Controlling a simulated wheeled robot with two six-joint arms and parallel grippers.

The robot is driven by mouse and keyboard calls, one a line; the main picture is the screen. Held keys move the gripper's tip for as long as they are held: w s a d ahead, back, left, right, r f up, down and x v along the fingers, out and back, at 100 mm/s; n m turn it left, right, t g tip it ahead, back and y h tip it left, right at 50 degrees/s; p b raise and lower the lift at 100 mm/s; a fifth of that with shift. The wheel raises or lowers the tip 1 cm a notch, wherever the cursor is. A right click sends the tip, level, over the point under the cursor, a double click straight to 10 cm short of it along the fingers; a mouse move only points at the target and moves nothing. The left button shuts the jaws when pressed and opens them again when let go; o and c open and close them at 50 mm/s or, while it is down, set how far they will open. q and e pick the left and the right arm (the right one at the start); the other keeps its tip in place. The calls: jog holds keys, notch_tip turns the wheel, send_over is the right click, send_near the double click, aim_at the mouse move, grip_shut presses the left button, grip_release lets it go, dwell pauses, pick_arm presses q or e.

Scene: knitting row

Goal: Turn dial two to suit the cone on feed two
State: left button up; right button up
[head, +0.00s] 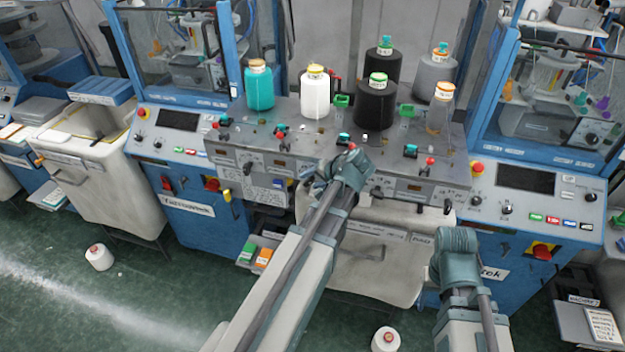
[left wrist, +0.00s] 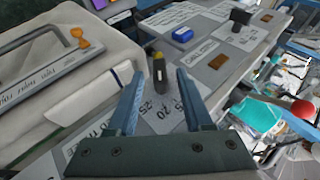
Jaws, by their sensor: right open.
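Cones stand on the feed shelf: teal (head: 259,89), white (head: 315,95), black (head: 375,104) and a mostly clear one (head: 439,112) in the front row. I cannot read which is feed two. My left gripper (head: 345,168) is at the grey control panel (head: 235,155) and hides part of its front. In the left wrist view its fingers (left wrist: 159,90) are open. A dark dial with a yellow top (left wrist: 159,67) sits just beyond and between the tips, apart from both; its setting is unclear. My right gripper (head: 456,243) is open, lower right, over the blue machine front.
Another dark knob (left wrist: 240,17) and a blue part (left wrist: 182,34) are on the panel. A pale bin (head: 372,265) is below it. Loose white cones lie on the floor at left (head: 99,257) and front (head: 385,340). More cones stand behind the front row.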

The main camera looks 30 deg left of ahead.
pick_arm(q)
jog(key=shift+d+r, duration=0.1)
jog(key=shift+r, duration=0.15)
jog(key=p+v, duration=0.9)
jog(key=v, duration=0.4)
jog(key=shift+p, duration=0.4)
jog(key=shift+d, duration=0.1)
jog(key=s+d+f+m+g+h+b, duration=0.1)
jog(key=s+d+f+m+h+b, duration=0.1)
jog(key=s+d+f+b, duration=0.5)
jog(key=s+d+f+m+g+h+b, duration=0.2)
jog(key=s+d+f+h+b, duration=0.3)
jog(key=d+f, duration=0.8)
notch_tip(320, 180, down, 2)
jog(key=s+b, duration=0.2)
jog(key=b, duration=0.2)
jog(key=shift+m, duration=0.4)
